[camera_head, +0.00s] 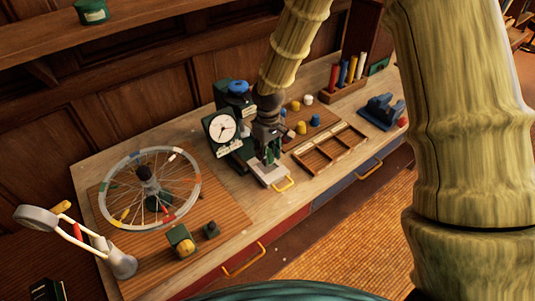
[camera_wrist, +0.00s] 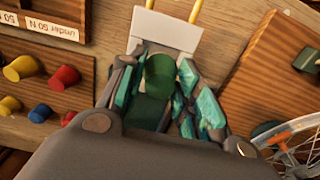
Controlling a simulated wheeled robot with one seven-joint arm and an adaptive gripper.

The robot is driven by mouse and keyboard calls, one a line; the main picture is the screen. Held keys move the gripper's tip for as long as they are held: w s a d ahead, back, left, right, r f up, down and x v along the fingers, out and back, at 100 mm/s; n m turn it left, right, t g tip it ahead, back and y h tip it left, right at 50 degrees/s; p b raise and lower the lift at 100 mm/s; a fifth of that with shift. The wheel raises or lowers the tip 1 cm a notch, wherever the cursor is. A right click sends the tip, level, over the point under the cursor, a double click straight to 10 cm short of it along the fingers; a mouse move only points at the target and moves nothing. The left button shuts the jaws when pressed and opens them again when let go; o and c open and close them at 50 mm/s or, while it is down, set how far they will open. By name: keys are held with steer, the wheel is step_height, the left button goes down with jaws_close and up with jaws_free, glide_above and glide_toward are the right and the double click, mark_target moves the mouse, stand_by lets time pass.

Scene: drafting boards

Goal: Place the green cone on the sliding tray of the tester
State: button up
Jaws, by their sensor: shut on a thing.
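The tester (camera_head: 222,128) has a dark green body, a round white dial and a blue knob on top. Its pale sliding tray (camera_head: 268,174), with a yellow handle, sticks out at the bench front; the tray also shows at the top of the wrist view (camera_wrist: 172,32). My gripper (camera_head: 270,156) is just above the tray, pointing down. In the wrist view my gripper (camera_wrist: 163,88) is shut on the green cone (camera_wrist: 160,70), which sits between the teal finger pads and overlaps the tray's near edge. Whether the cone touches the tray cannot be told.
A compartmented wooden tray (camera_head: 329,150) and several small coloured cones (camera_wrist: 65,76) stand beside the tester. A spoked wheel (camera_head: 190,190) on a board lies to the left, with a magnifier lamp (camera_head: 36,218) beyond. A blue device (camera_head: 382,110) stands far right.

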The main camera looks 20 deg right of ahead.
steer(key=shift+w, duration=0.45)
steer(key=shift+s+f+p, duration=0.1)
steer(key=shift+f+p, duration=0.65)
steer(key=shift+f, duration=0.05)
steer(key=shift+f+p, duration=0.35)
steer(key=shift+f, duration=0.6)
steer(key=shift+f, duration=0.15)
steer(key=o, duration=1)
steer(key=shift+o, duration=0.2)
steer(key=shift+r+b, duration=2.4)
steer(key=shift+r, duration=3.75)
